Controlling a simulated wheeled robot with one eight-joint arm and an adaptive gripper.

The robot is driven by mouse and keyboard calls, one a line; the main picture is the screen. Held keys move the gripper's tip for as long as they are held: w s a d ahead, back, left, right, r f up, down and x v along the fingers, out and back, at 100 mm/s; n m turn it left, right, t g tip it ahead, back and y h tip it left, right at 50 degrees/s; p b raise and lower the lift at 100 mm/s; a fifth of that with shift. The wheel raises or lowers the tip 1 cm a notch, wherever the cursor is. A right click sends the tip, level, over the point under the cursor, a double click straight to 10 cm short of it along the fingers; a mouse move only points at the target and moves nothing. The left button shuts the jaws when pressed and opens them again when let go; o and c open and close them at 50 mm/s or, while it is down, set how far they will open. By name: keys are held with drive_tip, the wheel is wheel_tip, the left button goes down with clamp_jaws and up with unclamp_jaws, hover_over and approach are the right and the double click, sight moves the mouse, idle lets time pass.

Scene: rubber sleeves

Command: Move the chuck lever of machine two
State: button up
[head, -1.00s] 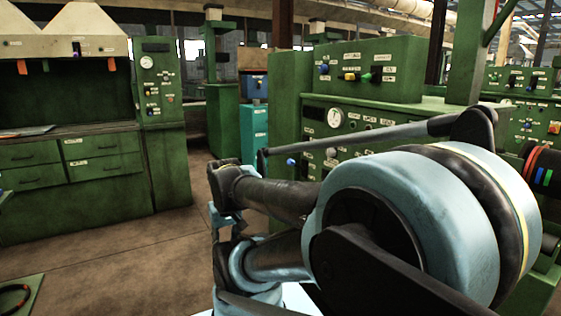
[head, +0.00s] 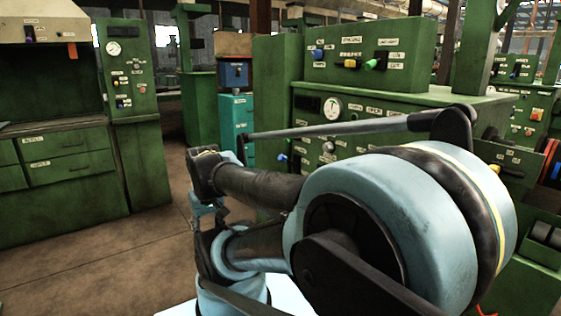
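A green machine console (head: 380,110) stands in the middle of the head view, with a dial, coloured knobs and small labels. I cannot tell from the labels which machine is number two. I cannot pick out a chuck lever; my blue and black arm covers much of the console's lower front. At the right edge, partly behind my arm, a machine part with orange and blue bands (head: 553,165) shows. My arm is folded across the foreground. I cannot make out my gripper's fingers in this view.
A green bench with drawers (head: 68,160) and a tall control panel (head: 128,75) stand at the left. A teal cabinet (head: 236,125) with a blue box (head: 235,73) on top stands behind. Bare brown floor (head: 110,265) lies open at the lower left.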

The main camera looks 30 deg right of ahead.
drive_tip(key=w+d+r+m+g+h, duration=0.1)
drive_tip(key=w+d+r+m+h, duration=0.2)
drive_tip(key=w+d+r+m, duration=0.85)
wheel_tip(320, 180, up, 8)
drive_tip(key=m+g+h, duration=0.2)
drive_tip(key=m, duration=0.3)
hover_over(281, 158)
drive_tip(key=w+a, duration=0.2)
drive_tip(key=a, duration=0.4)
drive_tip(key=x, duration=1.6)
drive_tip(key=shift+f, duration=0.1)
